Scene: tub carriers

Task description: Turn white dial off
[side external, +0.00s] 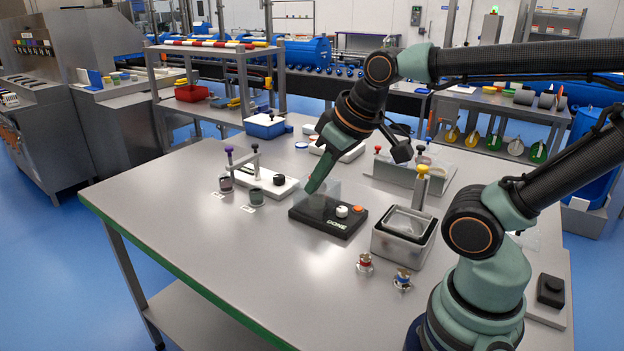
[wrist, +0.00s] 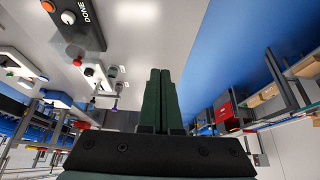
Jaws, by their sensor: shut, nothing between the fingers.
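The white dial (side external: 342,211) sits on a black box (side external: 325,222) marked "DONE", beside an orange button (side external: 357,209). The dial also shows in the wrist view (wrist: 68,18), at the upper left on the box. Its setting is too small to read. My gripper (side external: 311,189) points down, over or behind the left part of the box, left of the dial and apart from it. A clear pane or cover shows around the fingertips there; I cannot tell if they touch it. In the wrist view my fingers (wrist: 160,72) are together and empty.
A white base with a black dial (side external: 280,180) and handle stands left of the box, near two small cups (side external: 255,196). A metal bin (side external: 402,235) stands to the right. Two small jars (side external: 365,262) are in front. The table's front left is clear.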

